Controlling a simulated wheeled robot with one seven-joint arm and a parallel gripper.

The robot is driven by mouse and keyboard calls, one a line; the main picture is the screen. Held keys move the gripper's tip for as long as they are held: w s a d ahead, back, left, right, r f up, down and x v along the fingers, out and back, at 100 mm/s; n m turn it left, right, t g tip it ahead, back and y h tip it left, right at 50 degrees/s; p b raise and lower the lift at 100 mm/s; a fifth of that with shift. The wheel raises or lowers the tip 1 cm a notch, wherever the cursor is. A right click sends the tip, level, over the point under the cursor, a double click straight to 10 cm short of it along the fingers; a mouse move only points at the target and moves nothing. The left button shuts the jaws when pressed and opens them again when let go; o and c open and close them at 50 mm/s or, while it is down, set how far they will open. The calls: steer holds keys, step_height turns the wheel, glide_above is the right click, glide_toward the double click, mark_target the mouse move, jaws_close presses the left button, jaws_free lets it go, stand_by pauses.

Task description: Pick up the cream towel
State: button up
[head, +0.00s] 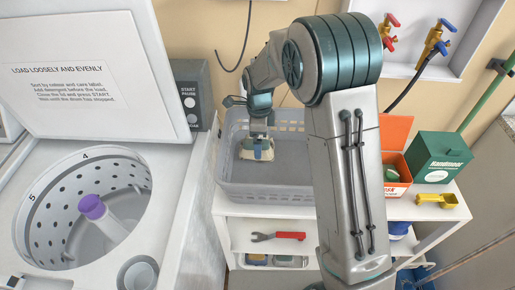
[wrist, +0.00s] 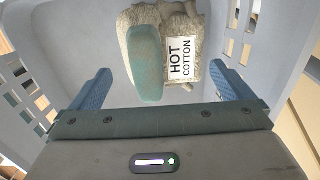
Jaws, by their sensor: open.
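The cream towel (head: 257,153) lies on the floor of the grey laundry basket (head: 265,192) on the shelf top. In the wrist view the towel (wrist: 203,62) is a rough beige bundle with a white tag reading "HOT COTTON" and a teal flat piece (wrist: 145,66) across it. My gripper (head: 259,134) reaches down into the basket over the towel.
Basket walls (wrist: 40,50) stand close around my gripper. An open-lidded washer (head: 85,210) is at left. An orange box (head: 396,150), a green box (head: 442,158) and a yellow scoop (head: 437,200) stand right of my arm. A red-handled tool (head: 280,236) lies on the lower shelf.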

steer(key=shift+w+a+f+p, duration=0.15)
steer(key=shift+f+p, duration=0.3)
steer(key=shift+f, duration=0.9)
steer(key=shift+w+a+f+p, duration=0.1)
steer(key=shift+f+p, duration=0.3)
steer(key=shift+f, duration=0.9)
steer(key=c, duration=1)
